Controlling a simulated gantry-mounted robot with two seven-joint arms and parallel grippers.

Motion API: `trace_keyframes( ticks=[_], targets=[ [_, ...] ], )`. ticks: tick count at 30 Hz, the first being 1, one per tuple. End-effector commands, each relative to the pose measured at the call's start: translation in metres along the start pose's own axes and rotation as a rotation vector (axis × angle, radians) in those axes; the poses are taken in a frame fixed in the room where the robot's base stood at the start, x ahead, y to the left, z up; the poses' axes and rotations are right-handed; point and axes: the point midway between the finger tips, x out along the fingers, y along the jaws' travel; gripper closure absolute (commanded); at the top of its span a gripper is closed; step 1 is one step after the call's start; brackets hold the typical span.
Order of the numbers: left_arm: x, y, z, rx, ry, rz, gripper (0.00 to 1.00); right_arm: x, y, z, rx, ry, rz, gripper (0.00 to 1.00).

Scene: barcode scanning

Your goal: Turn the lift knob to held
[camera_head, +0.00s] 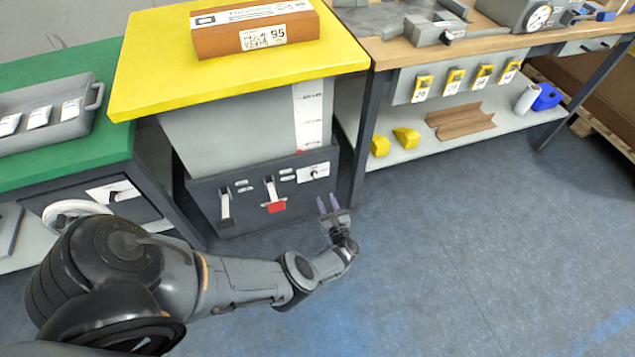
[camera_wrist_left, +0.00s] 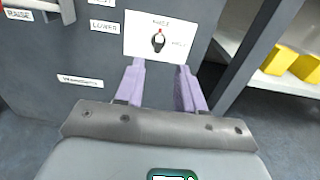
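The lift knob (camera_wrist_left: 158,42) is a small dark knob on a white plate (camera_wrist_left: 133,33), on the dark front panel below the yellow-topped lift table (camera_head: 150,82). Its red mark points up, toward the upper of two small blurred labels; the other label is at its right. The knob also shows small in the head view (camera_head: 315,174). My left gripper (camera_head: 328,204) is just in front of the panel, below the knob. In the left wrist view its two purple fingers (camera_wrist_left: 160,68) are apart with nothing between them, short of the knob. My right gripper is not in view.
Levers (camera_head: 270,190) and a red tab (camera_head: 276,206) are on the panel left of the knob. A brown box (camera_head: 225,42) lies on the yellow top. A shelf with yellow blocks (camera_head: 407,137) stands at the right. The floor in front is clear.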

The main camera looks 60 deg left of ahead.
Motion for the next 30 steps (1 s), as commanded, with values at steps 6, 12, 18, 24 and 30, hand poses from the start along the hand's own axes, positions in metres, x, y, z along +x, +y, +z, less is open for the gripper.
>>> trace_keyframes(
  ticks=[6,12,18,24,30],
  targets=[
    [0.040,0.002,-0.001,0.000,-0.006,0.003,0.62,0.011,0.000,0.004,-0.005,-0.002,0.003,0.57],
    [0.067,0.001,-0.001,0.001,-0.004,0.002,0.62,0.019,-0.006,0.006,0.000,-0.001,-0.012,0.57],
    [0.083,0.001,0.000,0.000,-0.004,0.001,0.62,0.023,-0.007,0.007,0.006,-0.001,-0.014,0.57],
    [0.087,0.001,0.001,0.000,-0.003,0.001,0.62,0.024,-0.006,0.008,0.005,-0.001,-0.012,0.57],
    [0.087,0.001,0.001,0.001,-0.004,0.001,0.65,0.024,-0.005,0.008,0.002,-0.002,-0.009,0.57]
  ],
)
